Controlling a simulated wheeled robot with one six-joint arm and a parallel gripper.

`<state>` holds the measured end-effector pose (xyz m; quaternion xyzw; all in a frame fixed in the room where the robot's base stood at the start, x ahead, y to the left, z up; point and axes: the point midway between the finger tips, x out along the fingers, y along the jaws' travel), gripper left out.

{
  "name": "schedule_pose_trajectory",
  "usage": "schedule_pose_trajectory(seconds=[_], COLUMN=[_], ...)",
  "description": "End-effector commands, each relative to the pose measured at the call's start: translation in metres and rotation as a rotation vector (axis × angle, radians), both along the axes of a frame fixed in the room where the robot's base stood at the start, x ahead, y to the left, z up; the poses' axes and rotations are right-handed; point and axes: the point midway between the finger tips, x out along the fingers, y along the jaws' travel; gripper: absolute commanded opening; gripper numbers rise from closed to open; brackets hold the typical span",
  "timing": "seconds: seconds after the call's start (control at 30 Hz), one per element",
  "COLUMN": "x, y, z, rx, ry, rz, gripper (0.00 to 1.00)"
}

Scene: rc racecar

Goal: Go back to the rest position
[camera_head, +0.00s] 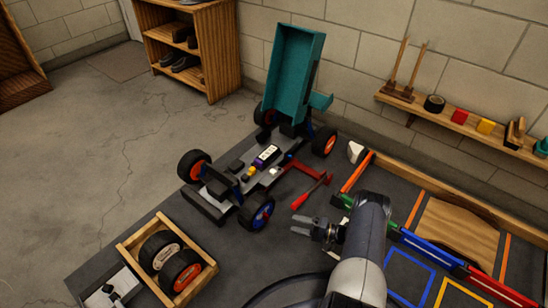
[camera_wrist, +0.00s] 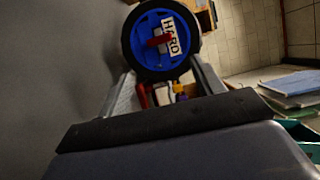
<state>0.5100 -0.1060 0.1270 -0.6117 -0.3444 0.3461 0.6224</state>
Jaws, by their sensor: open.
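My gripper (camera_head: 312,228) is open and empty, its fingers pointing left at the car's near blue wheel (camera_head: 257,212) with a gap between them. In the wrist view the wheel (camera_wrist: 150,48) shows its blue rim and a white label reading HARD, beyond and between the two finger tips (camera_wrist: 160,80). The car chassis (camera_head: 228,190) stands on the dark mat, with orange-rimmed wheels at its other visible corners. Its teal body (camera_head: 297,75) is tilted up at the rear.
A wooden box (camera_head: 133,250) holds two wheels at the front left. A red-handled tool (camera_head: 310,190) lies between car and gripper. A wooden tray with coloured strips (camera_head: 418,247) is at the right. A wall shelf (camera_head: 455,125) holds small items. Grey floor is clear at left.

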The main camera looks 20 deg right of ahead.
Motion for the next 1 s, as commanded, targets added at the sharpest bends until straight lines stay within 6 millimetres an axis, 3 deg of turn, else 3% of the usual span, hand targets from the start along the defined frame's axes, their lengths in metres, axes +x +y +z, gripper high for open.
schedule_pose_trajectory(seconds=[0.53, 0.73, 1.0], x=[0.047, 0.054, 0.054], y=[0.077, 0.089, 0.088], z=[0.000, 0.001, 0.001], rx=[0.000, -0.001, -0.011], ry=[-0.001, -0.001, -0.008], rz=[0.004, 0.002, 0.000], gripper=[0.64, 0.64, 0.64])
